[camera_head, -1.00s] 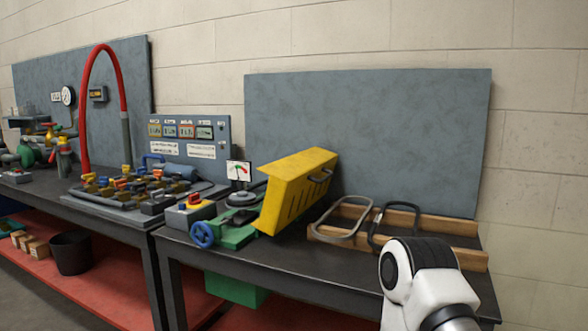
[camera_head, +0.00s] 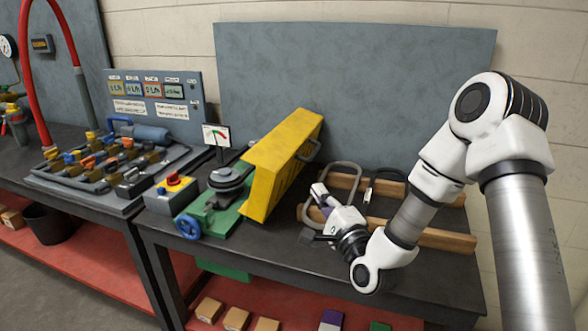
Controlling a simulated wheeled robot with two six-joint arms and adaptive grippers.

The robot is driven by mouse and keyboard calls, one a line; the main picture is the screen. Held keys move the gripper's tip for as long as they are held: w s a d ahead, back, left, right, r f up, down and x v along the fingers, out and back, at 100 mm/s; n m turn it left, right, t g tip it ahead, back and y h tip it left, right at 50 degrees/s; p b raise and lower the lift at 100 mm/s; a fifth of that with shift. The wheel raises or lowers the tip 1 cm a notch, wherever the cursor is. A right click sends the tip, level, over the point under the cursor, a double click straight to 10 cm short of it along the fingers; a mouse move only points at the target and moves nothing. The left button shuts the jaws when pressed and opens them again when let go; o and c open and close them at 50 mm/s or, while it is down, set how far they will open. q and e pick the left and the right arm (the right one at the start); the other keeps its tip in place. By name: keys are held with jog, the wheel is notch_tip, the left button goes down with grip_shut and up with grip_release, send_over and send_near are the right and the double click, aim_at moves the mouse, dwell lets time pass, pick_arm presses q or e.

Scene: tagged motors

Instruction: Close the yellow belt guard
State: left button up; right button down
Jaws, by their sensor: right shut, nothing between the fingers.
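The yellow belt guard (camera_head: 272,172) stands tilted up over a green machine base (camera_head: 217,217) on the dark bench. Its slotted long side slants up and away, and a dark handle (camera_head: 308,150) sits on its right side near the top. My right gripper (camera_head: 319,192) is shut and empty, just to the right of the guard, over the bench by the wooden rack. It appears apart from the guard and lower than its handle. My left gripper is not in view.
A wooden rack (camera_head: 440,239) with looped metal belts (camera_head: 345,172) lies right of the guard, partly behind my right arm. A blue handwheel (camera_head: 188,227), a control box with a red knob (camera_head: 174,182) and a gauge (camera_head: 216,135) stand to the left. The front bench strip is clear.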

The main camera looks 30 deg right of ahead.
send_near(285, 165)
jog(key=w+d, duration=0.3)
jog(key=shift+w+a+r+p, duration=0.25)
jog(key=shift+w+a+r, duration=0.1)
jog(key=shift+w+a, duration=0.2)
jog(key=shift+w+a+r+p, duration=0.2)
jog(key=shift+w+a+r, duration=0.1)
jog(key=shift+w+a, duration=0.35)
jog(key=shift+w, duration=0.05)
jog(key=shift+w+f, duration=0.15)
jog(key=shift+w, duration=0.15)
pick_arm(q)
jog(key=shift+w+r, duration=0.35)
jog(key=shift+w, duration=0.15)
pick_arm(e)
jog(key=shift+s, duration=0.1)
